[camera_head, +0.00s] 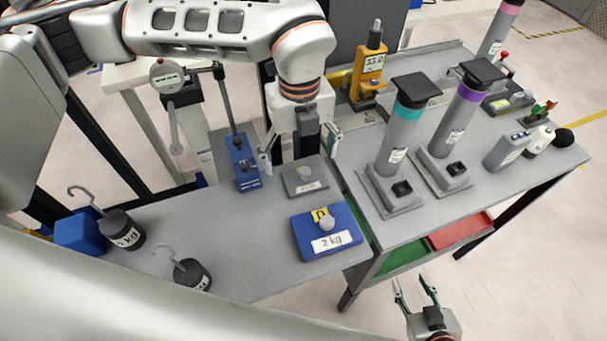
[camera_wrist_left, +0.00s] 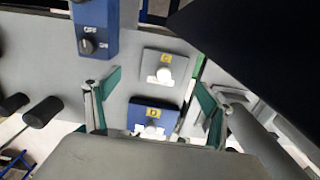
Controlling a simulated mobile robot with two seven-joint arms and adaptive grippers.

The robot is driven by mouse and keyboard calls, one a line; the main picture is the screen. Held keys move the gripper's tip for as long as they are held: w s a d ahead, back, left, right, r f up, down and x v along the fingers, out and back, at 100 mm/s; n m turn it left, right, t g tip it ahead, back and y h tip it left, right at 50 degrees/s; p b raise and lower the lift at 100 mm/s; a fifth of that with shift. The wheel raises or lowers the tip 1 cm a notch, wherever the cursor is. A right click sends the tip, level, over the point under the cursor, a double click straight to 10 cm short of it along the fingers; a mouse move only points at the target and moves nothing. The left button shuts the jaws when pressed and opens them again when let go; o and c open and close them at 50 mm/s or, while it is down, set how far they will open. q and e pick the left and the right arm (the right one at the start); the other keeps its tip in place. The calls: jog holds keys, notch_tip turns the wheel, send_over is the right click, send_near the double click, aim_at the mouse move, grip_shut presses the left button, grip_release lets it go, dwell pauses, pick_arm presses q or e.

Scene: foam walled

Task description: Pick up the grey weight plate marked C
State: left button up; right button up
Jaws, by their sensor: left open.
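The grey weight plate marked C (camera_head: 292,183) lies flat on the grey table, with a round pale knob on top. In the left wrist view the plate (camera_wrist_left: 150,64) shows its yellow C tag beside the knob. My left gripper (camera_head: 300,158) is open and empty, pointing down above and just behind the plate in the head view. In the left wrist view its fingers (camera_wrist_left: 155,95) are spread wide, with the plate beyond them. My right gripper (camera_head: 416,290) has its fingers apart and empty, low beside the tables at the bottom right.
A blue 2 kg plate marked D (camera_head: 307,244) sits close in front of plate C. A blue switch stand (camera_head: 243,168) is to its left. Hooked dark weights (camera_head: 122,232) stand at the left. Grey cylinders on bases (camera_head: 400,135) stand on the right table.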

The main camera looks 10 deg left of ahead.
aim_at(305, 170)
pick_arm(q)
jog(key=shift+d+f, duration=0.25)
jog(key=shift+f, duration=1.15)
jog(key=shift+d+f, duration=0.2)
jog(key=shift+f, duration=1.15)
jog(key=c, duration=1.6)
jog(key=shift+r, duration=0.1)
jog(key=shift+c, duration=0.2)
